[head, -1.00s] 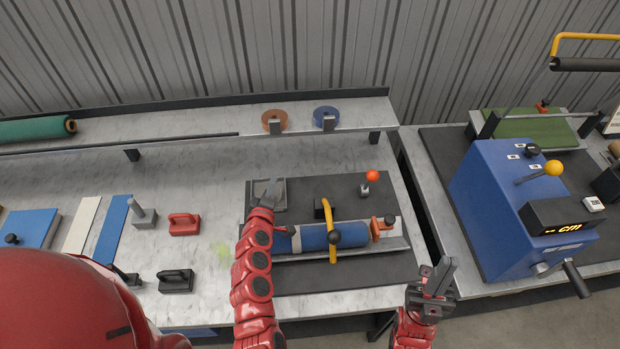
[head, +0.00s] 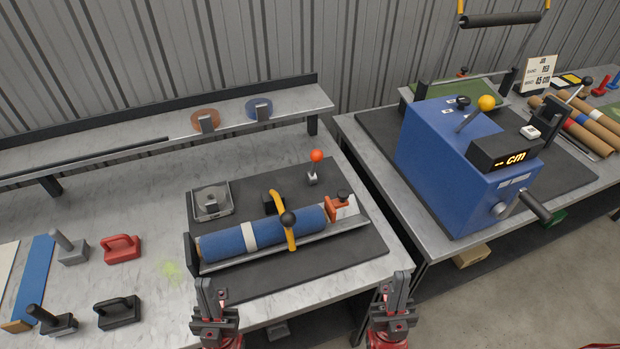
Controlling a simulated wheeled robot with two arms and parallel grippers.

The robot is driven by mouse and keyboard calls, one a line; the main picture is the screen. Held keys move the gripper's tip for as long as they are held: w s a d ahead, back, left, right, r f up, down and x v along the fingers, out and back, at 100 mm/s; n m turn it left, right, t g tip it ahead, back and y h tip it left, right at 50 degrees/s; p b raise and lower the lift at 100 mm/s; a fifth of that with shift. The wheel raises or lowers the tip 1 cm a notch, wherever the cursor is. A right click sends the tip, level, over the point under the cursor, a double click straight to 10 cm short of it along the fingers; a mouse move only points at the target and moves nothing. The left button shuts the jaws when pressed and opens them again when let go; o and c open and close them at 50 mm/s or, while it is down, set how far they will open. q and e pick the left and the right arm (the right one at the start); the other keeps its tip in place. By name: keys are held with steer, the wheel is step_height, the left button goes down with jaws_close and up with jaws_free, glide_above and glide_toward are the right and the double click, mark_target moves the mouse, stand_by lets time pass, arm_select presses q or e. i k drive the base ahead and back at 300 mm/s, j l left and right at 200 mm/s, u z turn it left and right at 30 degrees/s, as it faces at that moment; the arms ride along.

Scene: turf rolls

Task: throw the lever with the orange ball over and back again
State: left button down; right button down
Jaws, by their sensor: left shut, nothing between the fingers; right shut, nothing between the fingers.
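The lever with the orange ball (head: 316,156) stands on a small grey base at the back right of the dark mat (head: 265,281). Its short stem is close to upright, with the ball on top. My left gripper (head: 209,292) is shut and empty at the front edge of the table, in front of the blue roll. My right gripper (head: 396,287) is shut and empty near the table's front right corner. Both grippers are well apart from the lever.
A blue roll (head: 285,228) lies in a metal trough under a yellow arm (head: 291,231) with a black knob. A blue machine (head: 455,160) with a yellow-ball lever (head: 486,103) stands on the right table. A gap separates the tables. Red (head: 122,248) and black (head: 117,312) handled blocks sit left.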

mark_target(316, 155)
steer(key=u, duration=0.85)
steer(key=k+l+u, duration=0.1)
steer(key=l+u, duration=0.3)
steer(key=k+l+u, duration=0.15)
steer(key=u, duration=0.25)
steer(key=k+l+u, duration=0.2)
steer(key=l+u, duration=0.2)
steer(key=k+l+u, duration=0.1)
steer(key=k+l, duration=0.2)
steer(key=k+l+u, duration=0.1)
steer(key=k+l, duration=0.15)
steer(key=k, duration=0.25)
steer(key=i+l, duration=0.15)
steer(key=l, duration=0.15)
steer(key=i+l, duration=0.15)
steer(key=l, duration=0.2)
